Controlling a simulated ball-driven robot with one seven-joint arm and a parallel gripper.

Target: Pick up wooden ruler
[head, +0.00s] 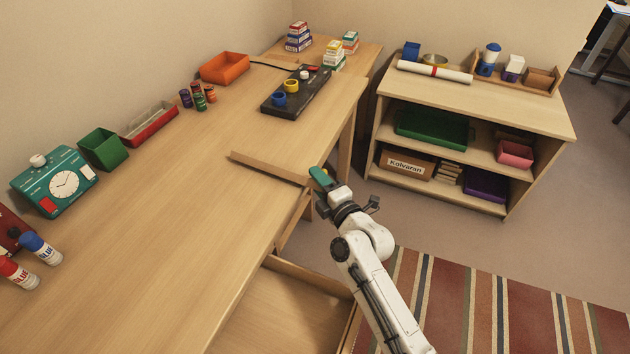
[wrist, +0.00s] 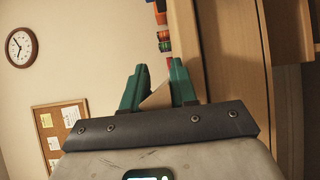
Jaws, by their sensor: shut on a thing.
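The wooden ruler (head: 268,166) is a long, light-brown strip at the desk's front edge in the head view. Its right end is at my gripper (head: 319,178), and its left end reaches over the desk top. In the wrist view, the green fingers of my gripper (wrist: 157,84) are shut on the ruler (wrist: 156,98), seen as a pale tan piece between them. I cannot tell whether the ruler touches the desk. The fingers hide its gripped end.
The desk (head: 190,190) is clear around the ruler. A black tray (head: 296,92) with tape rolls lies farther back. An open drawer (head: 290,310) juts out below the desk front. A low shelf (head: 470,130) stands at the right.

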